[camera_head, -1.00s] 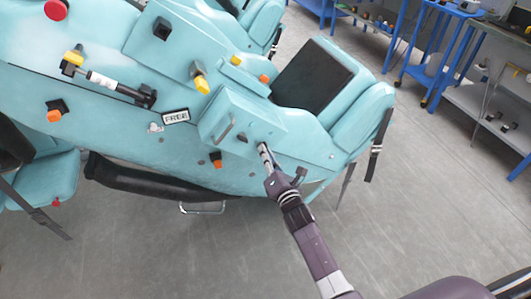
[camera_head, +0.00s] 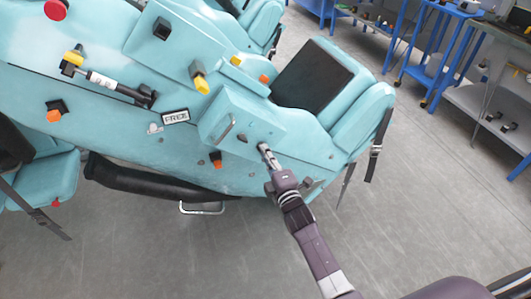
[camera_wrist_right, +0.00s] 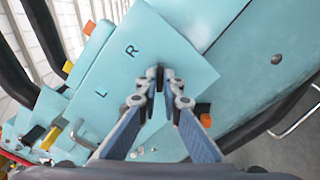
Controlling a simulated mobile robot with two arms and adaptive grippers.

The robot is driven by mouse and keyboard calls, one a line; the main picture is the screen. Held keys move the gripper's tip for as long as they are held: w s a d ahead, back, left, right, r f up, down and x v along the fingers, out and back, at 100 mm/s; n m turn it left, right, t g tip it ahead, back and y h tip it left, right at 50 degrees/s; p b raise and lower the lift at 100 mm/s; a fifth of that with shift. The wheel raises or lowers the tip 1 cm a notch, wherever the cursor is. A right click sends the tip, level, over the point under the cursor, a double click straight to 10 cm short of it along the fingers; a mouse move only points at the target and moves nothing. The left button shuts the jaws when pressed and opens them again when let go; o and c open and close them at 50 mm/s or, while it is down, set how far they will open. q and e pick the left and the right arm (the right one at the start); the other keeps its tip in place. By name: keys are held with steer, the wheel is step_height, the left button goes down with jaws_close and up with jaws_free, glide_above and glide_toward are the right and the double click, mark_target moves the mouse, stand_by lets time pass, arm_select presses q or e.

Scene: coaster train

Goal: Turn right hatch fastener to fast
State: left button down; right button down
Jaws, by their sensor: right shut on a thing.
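The teal hatch (camera_head: 218,112) is a raised panel on the side of the teal train car. It also shows in the right wrist view (camera_wrist_right: 180,45), with the letters L and R on it. My right gripper (camera_head: 264,149) reaches the hatch's lower right part. In the right wrist view its fingertips (camera_wrist_right: 160,78) are shut on the small dark right fastener (camera_wrist_right: 160,72), beside the R. The fingers mostly hide the fastener, so its angle is unclear. The dark left fastener (camera_head: 242,138) stands free to the left. My left gripper is not in view.
A grey handle (camera_head: 227,128) sits left of the fasteners. An orange knob (camera_head: 216,163) and a FREE label (camera_head: 176,117) are on the car body nearby. A black seat pad (camera_head: 312,75) lies to the right. The grey floor below is clear.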

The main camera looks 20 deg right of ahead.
steer(key=shift+m+p, duration=0.35)
steer(key=shift+m, duration=3.35)
steer(key=shift+f, duration=0.1)
steer(key=c, duration=2.1)
jaws_free()
steer(key=s, duration=1.2)
steer(key=shift+d, duration=0.3)
